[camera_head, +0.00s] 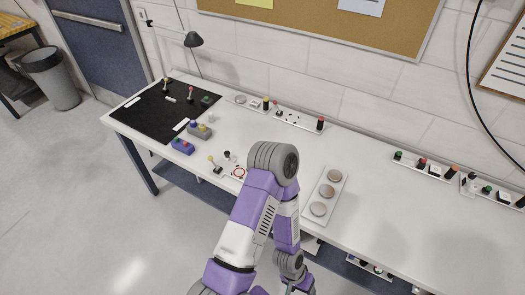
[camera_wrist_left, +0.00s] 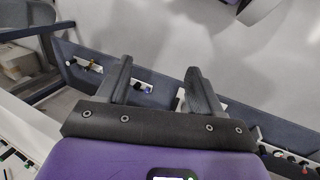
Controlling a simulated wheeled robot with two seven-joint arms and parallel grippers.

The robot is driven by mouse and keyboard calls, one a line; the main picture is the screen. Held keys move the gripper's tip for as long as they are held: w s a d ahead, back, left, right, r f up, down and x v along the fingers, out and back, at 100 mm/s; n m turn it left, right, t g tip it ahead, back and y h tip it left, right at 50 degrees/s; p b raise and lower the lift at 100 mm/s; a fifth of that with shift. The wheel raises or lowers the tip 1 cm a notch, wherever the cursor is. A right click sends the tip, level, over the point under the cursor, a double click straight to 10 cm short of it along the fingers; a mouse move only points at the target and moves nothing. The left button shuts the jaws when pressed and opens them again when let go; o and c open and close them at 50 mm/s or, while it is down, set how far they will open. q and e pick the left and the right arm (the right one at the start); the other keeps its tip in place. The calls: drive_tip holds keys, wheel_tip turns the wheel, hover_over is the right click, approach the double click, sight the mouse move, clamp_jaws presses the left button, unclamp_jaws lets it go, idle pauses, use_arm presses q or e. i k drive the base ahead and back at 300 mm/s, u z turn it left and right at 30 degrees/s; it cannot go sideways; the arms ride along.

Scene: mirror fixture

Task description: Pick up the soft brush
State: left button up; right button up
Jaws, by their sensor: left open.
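I cannot make out a soft brush in either view. My left arm reaches over the front of the white table (camera_head: 370,205) in the head view and bends down below its front edge. My left gripper (camera_wrist_left: 159,68) shows in the left wrist view with its two dark fingers apart and nothing between them. A white plate with three round metallic discs (camera_head: 323,194) lies on the table to the right of my arm. My right gripper is in neither view.
A black mat (camera_head: 150,123) covers the table's left end, with small knobbed parts on and near it. White strips with coloured knobs (camera_head: 425,166) line the back edge. Small items sit on a blue lower shelf (camera_wrist_left: 155,80). A bin (camera_head: 52,78) stands at left.

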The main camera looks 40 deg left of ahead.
sight(211, 120)
drive_tip(key=u, duration=3.15)
drive_tip(key=i, duration=1.3)
drive_tip(key=z, duration=2.7)
